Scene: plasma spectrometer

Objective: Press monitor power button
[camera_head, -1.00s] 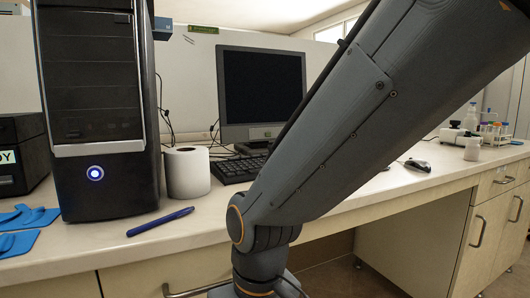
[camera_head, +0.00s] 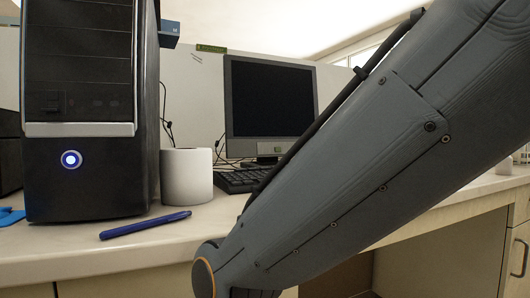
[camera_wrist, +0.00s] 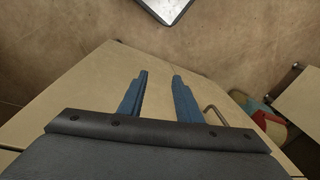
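The monitor (camera_head: 271,103) stands on the bench behind the keyboard, its screen dark. Its lower right part is hidden by my arm in the head view, and I cannot make out its power button. My gripper (camera_wrist: 160,78) shows in the wrist view with its two blue fingers apart and nothing between them. It points past a beige cabinet surface toward the brown floor, away from the monitor. The gripper is not in the head view.
A black computer tower (camera_head: 95,190) with a lit round button (camera_head: 71,160) stands at left. A drawer handle (camera_wrist: 216,115) shows in the wrist view.

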